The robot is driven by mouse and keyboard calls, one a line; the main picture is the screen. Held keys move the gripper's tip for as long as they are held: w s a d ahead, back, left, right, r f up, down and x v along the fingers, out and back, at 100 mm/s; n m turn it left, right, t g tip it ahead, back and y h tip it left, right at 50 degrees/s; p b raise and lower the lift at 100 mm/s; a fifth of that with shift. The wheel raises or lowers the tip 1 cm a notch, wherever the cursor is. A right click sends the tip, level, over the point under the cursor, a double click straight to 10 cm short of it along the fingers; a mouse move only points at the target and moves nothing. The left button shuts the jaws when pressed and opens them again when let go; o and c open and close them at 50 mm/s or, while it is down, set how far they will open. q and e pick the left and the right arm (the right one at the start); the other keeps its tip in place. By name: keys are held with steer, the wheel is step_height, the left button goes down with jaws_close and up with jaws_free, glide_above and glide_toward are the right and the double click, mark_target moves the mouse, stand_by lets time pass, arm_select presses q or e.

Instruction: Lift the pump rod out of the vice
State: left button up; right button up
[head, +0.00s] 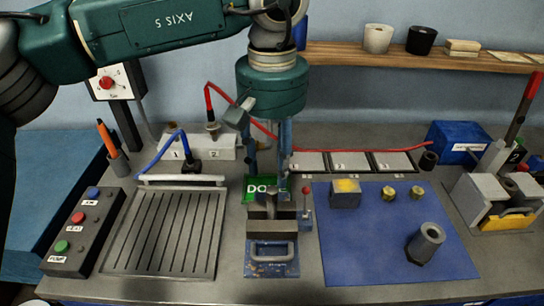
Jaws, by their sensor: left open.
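The vice (271,268) stands at the front middle of the bench, with a blue base, grey jaws and a small red-knobbed lever (306,195) at its right. My left gripper (268,170) comes down from above on the teal arm, its fingers spread and pointing down just above or behind the vice jaws. I cannot clearly make out the pump rod; a dark upright piece shows at the jaws between the fingers, and I cannot tell if it is the rod. My right gripper is out of view.
A blue mat (385,265) at the right holds a block, two brass nuts and a grey cylinder (426,243). A slotted plate (165,235) and button box (85,232) lie at the left. A green sign (251,190) stands behind the vice. Red and blue cables cross behind.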

mark_target(272, 189)
arm_select(q)
step_height(272, 189, down, 6)
steer(key=b, duration=0.3)
steer(key=shift+r, duration=0.15)
steer(key=shift+w+f+b, duration=0.1)
steer(key=shift+f+b, duration=0.4)
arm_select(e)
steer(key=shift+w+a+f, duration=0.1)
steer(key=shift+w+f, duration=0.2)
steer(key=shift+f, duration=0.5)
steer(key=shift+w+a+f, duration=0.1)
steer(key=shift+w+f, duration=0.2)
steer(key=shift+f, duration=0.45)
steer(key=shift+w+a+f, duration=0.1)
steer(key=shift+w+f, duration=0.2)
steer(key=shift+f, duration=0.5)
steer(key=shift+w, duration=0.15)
arm_select(q)
jaws_close()
